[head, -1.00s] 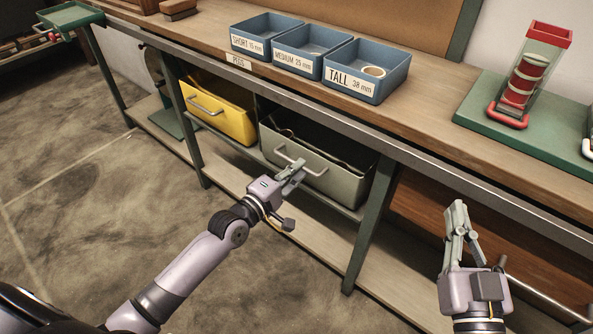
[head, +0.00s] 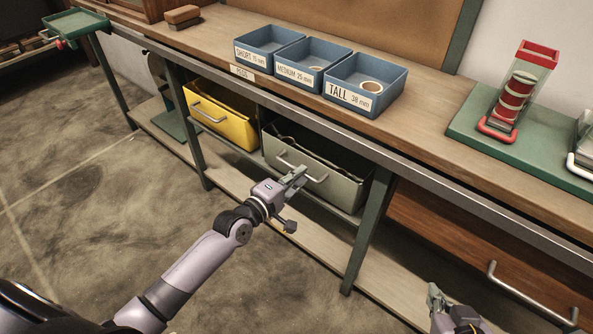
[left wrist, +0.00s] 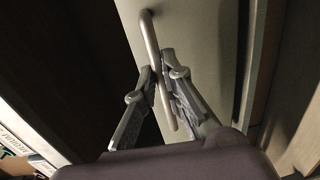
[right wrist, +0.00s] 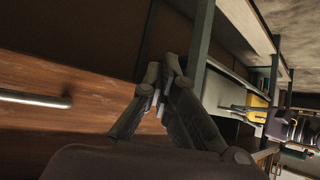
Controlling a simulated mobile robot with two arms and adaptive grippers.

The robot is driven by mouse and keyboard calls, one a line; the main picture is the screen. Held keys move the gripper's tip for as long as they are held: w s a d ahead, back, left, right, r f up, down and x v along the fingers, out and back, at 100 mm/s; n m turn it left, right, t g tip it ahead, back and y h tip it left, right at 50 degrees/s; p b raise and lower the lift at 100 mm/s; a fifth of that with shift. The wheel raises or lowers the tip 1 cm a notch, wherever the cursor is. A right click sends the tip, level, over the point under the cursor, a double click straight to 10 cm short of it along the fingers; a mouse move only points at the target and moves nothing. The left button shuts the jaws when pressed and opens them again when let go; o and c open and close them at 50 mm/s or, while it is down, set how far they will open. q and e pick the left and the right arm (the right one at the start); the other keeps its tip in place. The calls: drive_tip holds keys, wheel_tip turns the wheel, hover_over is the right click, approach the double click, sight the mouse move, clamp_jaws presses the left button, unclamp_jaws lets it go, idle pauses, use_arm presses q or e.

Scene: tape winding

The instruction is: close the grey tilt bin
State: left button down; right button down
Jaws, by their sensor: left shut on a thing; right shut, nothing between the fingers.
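The grey tilt bin (head: 345,188) hangs under the bench, tilted open with its dark inside showing at the top. Its bar handle (head: 312,178) runs across the front. My left gripper (head: 299,176) is shut on the handle. In the left wrist view the handle (left wrist: 152,45) passes between the two fingers (left wrist: 161,88), with the bin's grey front (left wrist: 207,50) behind it. My right gripper (head: 434,291) is shut and empty, low at the right, apart from the bin. Its closed fingers also show in the right wrist view (right wrist: 163,75).
A yellow bin (head: 221,118) hangs left of the grey bin. A bench leg (head: 368,225) stands just right of it. A wooden drawer (head: 450,235) with a metal handle is near my right gripper. Blue trays (head: 365,85) stand on the bench above.

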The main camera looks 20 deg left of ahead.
use_arm(q)
drive_tip(key=p, duration=0.2)
drive_tip(key=w+g+p, duration=0.1)
drive_tip(key=p, duration=0.1)
drive_tip(key=shift+w+d+y, duration=0.15)
drive_tip(key=shift+d+y, duration=0.15)
drive_tip(key=shift+d, duration=0.05)
use_arm(e)
drive_tip(key=s+d+f+g, duration=0.1)
drive_tip(key=s+f+g, duration=0.1)
drive_tip(key=s, duration=0.3)
drive_tip(key=s+d+f+g+h, duration=0.1)
drive_tip(key=s+d+f+g, duration=0.1)
drive_tip(key=s+g, duration=0.2)
drive_tip(key=shift+s+d+f+g+h, duration=0.2)
drive_tip(key=shift+s+d+g+h, duration=0.1)
drive_tip(key=shift+s, duration=0.55)
use_arm(q)
drive_tip(key=c, duration=2.1)
unclamp_jaws()
drive_tip(key=shift+w, duration=0.15)
drive_tip(key=shift+o, duration=0.8)
drive_tip(key=shift+w+d+f, duration=0.1)
drive_tip(key=shift+d, duration=0.05)
drive_tip(key=shift+o, duration=1.2)
use_arm(e)
drive_tip(key=shift+w+d, duration=0.1)
drive_tip(key=shift+w, duration=0.05)
use_arm(q)
drive_tip(key=shift+a, duration=0.2)
